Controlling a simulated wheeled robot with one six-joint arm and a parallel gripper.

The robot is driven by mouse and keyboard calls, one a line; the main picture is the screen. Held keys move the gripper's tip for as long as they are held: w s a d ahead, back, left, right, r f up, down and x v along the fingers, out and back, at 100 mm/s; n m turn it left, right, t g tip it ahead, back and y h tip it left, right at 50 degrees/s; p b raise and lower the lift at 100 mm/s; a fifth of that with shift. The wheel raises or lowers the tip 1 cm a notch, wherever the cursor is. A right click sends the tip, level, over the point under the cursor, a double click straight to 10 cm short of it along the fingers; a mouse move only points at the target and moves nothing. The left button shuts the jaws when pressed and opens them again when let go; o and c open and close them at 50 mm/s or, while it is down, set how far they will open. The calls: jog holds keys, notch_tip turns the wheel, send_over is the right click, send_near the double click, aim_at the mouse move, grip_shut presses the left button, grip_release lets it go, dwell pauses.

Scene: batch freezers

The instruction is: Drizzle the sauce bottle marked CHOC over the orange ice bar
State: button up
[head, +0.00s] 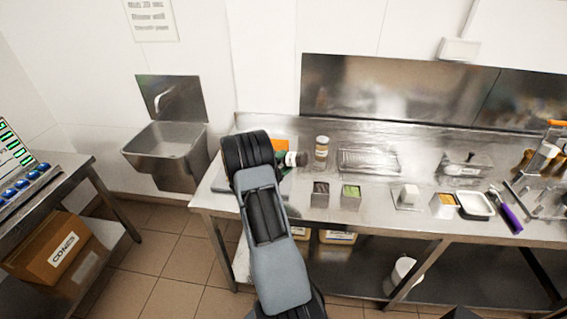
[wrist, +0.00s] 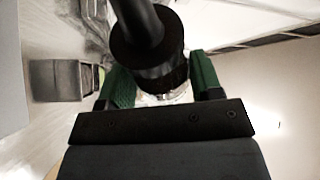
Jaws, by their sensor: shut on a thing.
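My gripper (wrist: 160,82) has green finger pads and is shut on a dark bottle (wrist: 148,38), which fills the gap between them in the wrist view. No CHOC mark can be read on it. In the head view my arm hides most of the gripper; a dark bottle-like piece with a pale band (head: 291,159) shows just right of the wrist. An orange patch (head: 281,143) shows behind the wrist on the counter's left end, partly hidden. I cannot tell whether it is the orange ice bar. A smaller orange block (head: 446,199) sits farther right.
A white-capped jar (head: 321,150) stands right of the wrist. Two small metal bins (head: 320,194) (head: 351,196) stand near the front edge. A sink (head: 165,143) is left of the counter.

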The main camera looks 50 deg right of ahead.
jog(key=shift+r, duration=0.1)
jog(key=shift+r+m+y+p, duration=0.4)
jog(key=shift+r+m+p, duration=0.25)
jog(key=shift+m, duration=0.55)
jog(key=shift+r+m+y, duration=0.5)
jog(key=shift+r+m, duration=0.05)
jog(key=shift+m, duration=0.55)
jog(key=shift+r+m+p, duration=0.45)
jog(key=shift+m+p, duration=0.05)
jog(key=shift+r+m+t+y, duration=0.4)
jog(key=shift+r+m+y, duration=0.3)
jog(key=shift+r+m, duration=0.5)
jog(key=shift+f+m, duration=0.15)
jog(key=shift+m, duration=0.15)
